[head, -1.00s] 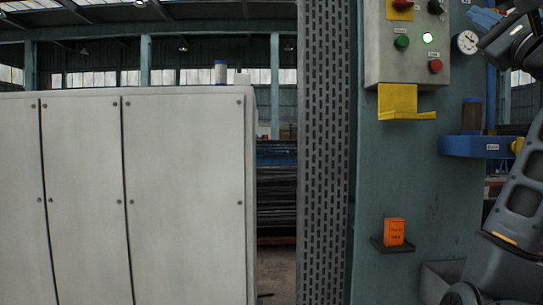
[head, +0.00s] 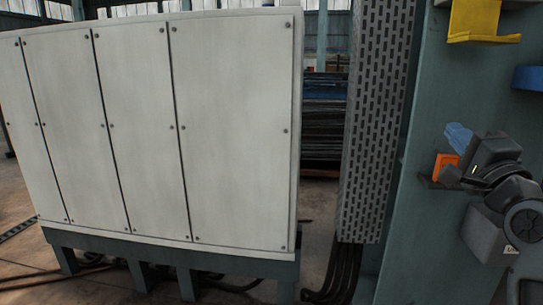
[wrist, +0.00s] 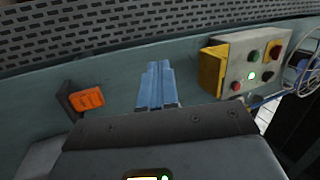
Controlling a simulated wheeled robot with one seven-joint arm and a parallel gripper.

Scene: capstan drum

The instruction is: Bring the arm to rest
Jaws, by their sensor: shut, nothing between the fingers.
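My gripper (head: 459,137) is at the right of the head view, with its blue fingers in front of the teal panel, just above the orange box. In the wrist view, its blue fingers (wrist: 156,84) lie side by side, closed, with nothing between them. My folded dark grey arm (head: 497,205) hangs below and to the right of it. The wrist view faces the teal panel (wrist: 45,95), and I cannot tell how far the fingers are from it.
An orange box (head: 444,163) sits on a small shelf close to my gripper, partly hidden by it. A yellow bracket (head: 474,20) is above. The control box (wrist: 254,65) and a handwheel (wrist: 305,65) are right in the wrist view. Grey cabinets (head: 230,130) stand left.

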